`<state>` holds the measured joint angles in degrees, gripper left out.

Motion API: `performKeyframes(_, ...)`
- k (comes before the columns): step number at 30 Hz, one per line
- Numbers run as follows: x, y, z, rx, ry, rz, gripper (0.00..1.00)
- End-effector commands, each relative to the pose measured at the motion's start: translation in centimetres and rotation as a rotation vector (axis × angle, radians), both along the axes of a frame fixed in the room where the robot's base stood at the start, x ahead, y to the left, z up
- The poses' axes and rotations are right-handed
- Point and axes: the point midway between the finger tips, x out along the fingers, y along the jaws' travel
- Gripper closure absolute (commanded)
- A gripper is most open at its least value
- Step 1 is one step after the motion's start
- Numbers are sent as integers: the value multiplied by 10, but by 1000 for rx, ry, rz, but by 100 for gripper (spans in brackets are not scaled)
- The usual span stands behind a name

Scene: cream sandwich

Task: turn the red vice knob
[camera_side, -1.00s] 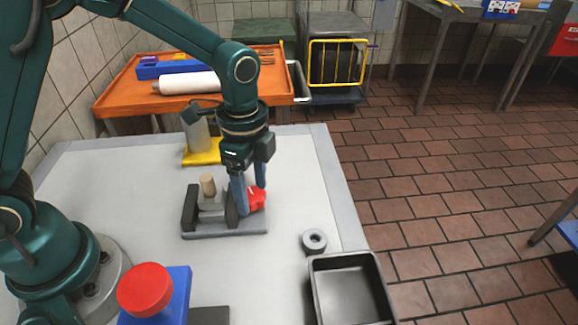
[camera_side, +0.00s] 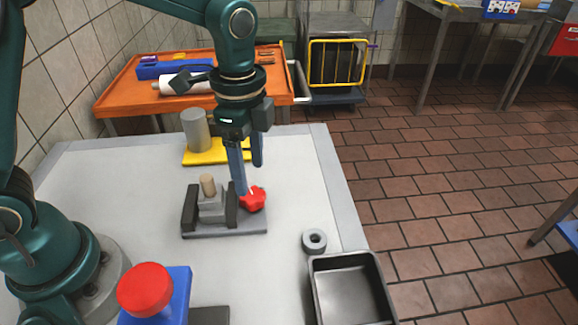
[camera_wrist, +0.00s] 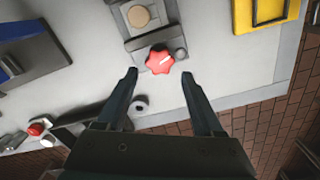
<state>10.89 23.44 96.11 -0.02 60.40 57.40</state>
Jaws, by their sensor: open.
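The red vice knob (camera_side: 254,199) is on the right end of the grey vice (camera_side: 225,228) on the white table. It is lobed with a white mark on its face. A tan cylinder (camera_side: 208,184) stands upright between the vice jaws. My gripper (camera_side: 248,178) is open and empty, pointing down just above the knob. In the wrist view the knob (camera_wrist: 159,61) lies just beyond and between the two spread fingertips (camera_wrist: 158,73). The vice (camera_wrist: 142,30) and the tan cylinder (camera_wrist: 139,16) are above it there.
A grey ring (camera_side: 314,240) and a dark metal tray (camera_side: 350,290) lie to the right of the vice. A blue box with a red button (camera_side: 145,290) is at the front. A yellow base (camera_side: 205,152) with a grey cylinder (camera_side: 195,128) stands behind the vice.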

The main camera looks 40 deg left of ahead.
Motion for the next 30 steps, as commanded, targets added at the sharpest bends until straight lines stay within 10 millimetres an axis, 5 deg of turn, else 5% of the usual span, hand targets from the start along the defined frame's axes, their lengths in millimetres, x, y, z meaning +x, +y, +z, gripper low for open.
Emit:
performKeyframes(15,2,0,-1,0,0,920,31)
performKeyframes(30,2,0,-47,3,3,981,31)
